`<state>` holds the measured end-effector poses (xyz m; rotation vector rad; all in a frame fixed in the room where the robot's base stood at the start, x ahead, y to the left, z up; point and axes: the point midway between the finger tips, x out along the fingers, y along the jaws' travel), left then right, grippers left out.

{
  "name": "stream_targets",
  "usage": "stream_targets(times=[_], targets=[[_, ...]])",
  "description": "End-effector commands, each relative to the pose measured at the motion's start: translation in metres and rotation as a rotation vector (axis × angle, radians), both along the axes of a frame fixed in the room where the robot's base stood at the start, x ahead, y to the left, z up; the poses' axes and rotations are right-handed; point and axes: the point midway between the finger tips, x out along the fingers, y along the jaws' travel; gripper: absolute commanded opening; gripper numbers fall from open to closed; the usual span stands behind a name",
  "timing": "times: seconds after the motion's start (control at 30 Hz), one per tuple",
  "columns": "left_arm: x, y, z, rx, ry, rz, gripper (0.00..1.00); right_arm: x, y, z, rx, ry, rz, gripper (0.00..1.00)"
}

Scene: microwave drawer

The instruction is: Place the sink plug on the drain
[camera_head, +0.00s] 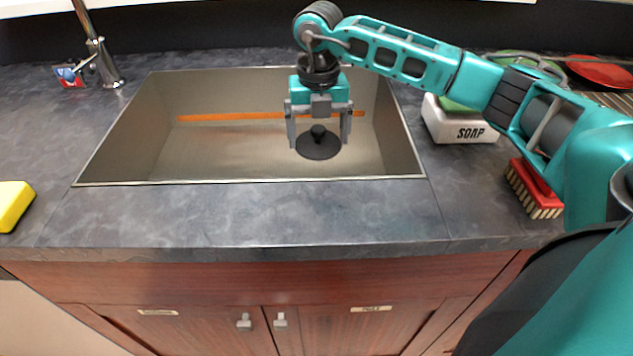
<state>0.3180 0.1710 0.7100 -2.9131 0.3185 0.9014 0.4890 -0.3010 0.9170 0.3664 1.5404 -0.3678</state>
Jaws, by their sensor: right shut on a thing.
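The sink plug (318,148) is a dark round disc with a small knob on top. My right gripper (318,135) points down over the sink basin (230,150) and is shut on the plug, with the plug between its fingers. The plug appears roughly level, over the right half of the basin. Its height above the basin floor is hard to judge. The drain does not show; the plug or gripper may cover it. My left gripper is out of view.
An orange strip (230,117) shows along the basin's back. A faucet (97,50) stands at the back left. A soap holder (455,125) and a red brush (535,190) are on the right counter. A yellow sponge (12,204) lies at the left edge. The front counter is clear.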

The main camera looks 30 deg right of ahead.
Motion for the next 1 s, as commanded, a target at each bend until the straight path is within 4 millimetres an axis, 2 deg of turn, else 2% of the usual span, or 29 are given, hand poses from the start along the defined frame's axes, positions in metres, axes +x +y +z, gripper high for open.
stream_targets(times=[0.03,0.2,0.47,0.7,0.8,1.0], targets=[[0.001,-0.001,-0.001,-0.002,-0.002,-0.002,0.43,-0.001,0.0,-0.016,-0.001,0.005,0.0,0.62],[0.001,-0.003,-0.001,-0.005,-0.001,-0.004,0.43,0.0,0.0,-0.054,0.0,0.001,-0.001,0.62],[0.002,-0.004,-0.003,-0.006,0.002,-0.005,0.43,0.0,0.0,-0.078,0.0,0.0,0.001,0.62],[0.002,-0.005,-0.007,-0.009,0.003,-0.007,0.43,0.0,0.001,-0.119,0.0,0.001,-0.001,0.62],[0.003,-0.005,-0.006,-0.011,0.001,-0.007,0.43,0.0,0.001,-0.127,0.001,0.0,0.001,0.62],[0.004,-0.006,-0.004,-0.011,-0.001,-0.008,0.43,0.0,0.001,-0.129,0.001,-0.002,0.001,0.62]])
